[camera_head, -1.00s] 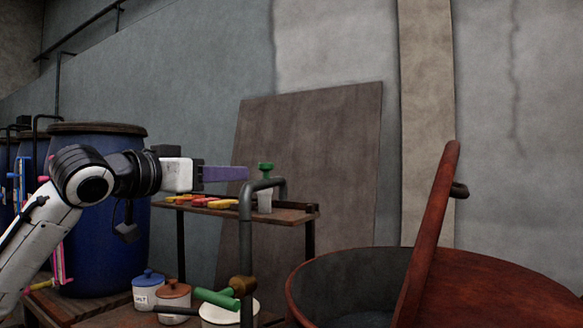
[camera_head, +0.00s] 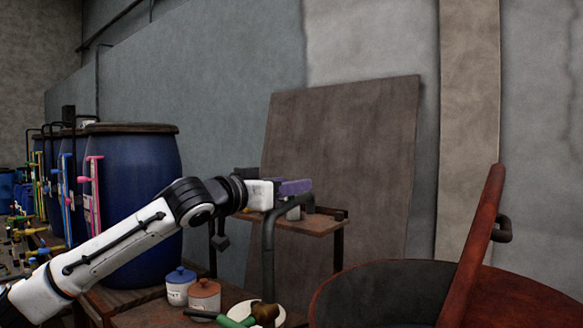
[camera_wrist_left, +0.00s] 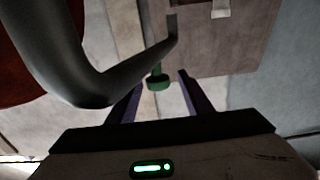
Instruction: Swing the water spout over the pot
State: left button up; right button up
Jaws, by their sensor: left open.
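The water spout is a grey bent pipe (camera_head: 268,250) that rises in the middle of the head view and curves at its top; it crosses the upper left of the wrist view (camera_wrist_left: 95,88). A green knob (camera_wrist_left: 157,82) shows beside the pipe, apparently on the spout. My left gripper (camera_head: 297,187), with purple fingers, is at the pipe's top. In the wrist view its open fingers (camera_wrist_left: 160,80) lie either side of the knob; contact cannot be told. A large red-brown vat (camera_head: 335,298), possibly the pot, stands right of the spout. My right gripper is not in view.
A small shelf (camera_head: 318,226) stands behind the spout. A blue-lidded jar (camera_head: 180,287), a brown-lidded jar (camera_head: 204,296), a white round vessel (camera_head: 270,322) and a green handle (camera_head: 232,321) are low down. A slanted red beam (camera_head: 476,245) crosses the vat. Blue barrels (camera_head: 140,190) stand left.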

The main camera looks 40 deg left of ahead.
pick_arm(q)
jog(key=shift+w+p, duration=0.4)
jog(key=shift+w, duration=0.15)
jog(key=shift+d, duration=0.1)
grip_shut()
